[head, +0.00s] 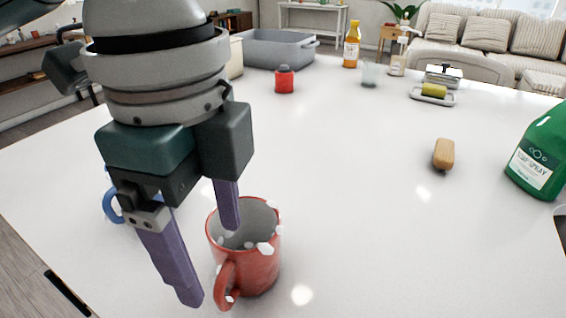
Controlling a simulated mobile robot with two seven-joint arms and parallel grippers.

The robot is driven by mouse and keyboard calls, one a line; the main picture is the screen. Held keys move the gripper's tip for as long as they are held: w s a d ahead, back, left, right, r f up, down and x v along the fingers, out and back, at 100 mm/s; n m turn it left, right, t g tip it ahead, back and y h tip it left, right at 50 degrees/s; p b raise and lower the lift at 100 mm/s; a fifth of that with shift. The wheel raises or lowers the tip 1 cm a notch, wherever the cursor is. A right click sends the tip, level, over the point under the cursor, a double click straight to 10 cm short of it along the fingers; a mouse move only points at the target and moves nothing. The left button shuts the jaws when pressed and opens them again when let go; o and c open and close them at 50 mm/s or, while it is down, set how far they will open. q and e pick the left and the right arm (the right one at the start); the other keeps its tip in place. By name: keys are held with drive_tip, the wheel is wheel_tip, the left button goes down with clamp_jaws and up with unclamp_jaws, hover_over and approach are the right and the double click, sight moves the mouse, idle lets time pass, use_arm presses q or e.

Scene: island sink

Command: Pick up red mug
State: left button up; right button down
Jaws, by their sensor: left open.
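The red mug (262,268) stands upright on the white island top, low in the middle of the head view, with its handle toward the front left. White spots show on its rim and side. My left gripper (208,262) reaches down from above and is open. One purple finger shows against the mug's opening, seemingly in or over it; the other is to the left of the mug, outside it. I cannot tell whether either finger touches the mug. My right gripper is not in view.
A blue mug handle (112,206) shows behind my left gripper. A green spray bottle (540,155) stands at the right, with a tan sponge or brush (443,154) nearby. A red bottle (284,80), grey basin (272,48) and yellow bottle (351,46) stand farther back. The centre is clear.

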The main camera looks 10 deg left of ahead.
sight(232, 314)
use_arm(q)
wheel_tip(232, 314, down, 4)
drive_tip(key=shift+a+r, duration=0.1)
drive_tip(key=shift+r, duration=0.1)
drive_tip(key=f+b, duration=0.1)
drive_tip(key=f, duration=0.5)
drive_tip(key=shift+d+f, duration=0.1)
drive_tip(key=shift+d, duration=0.1)
clamp_jaws()
idle(0.3)
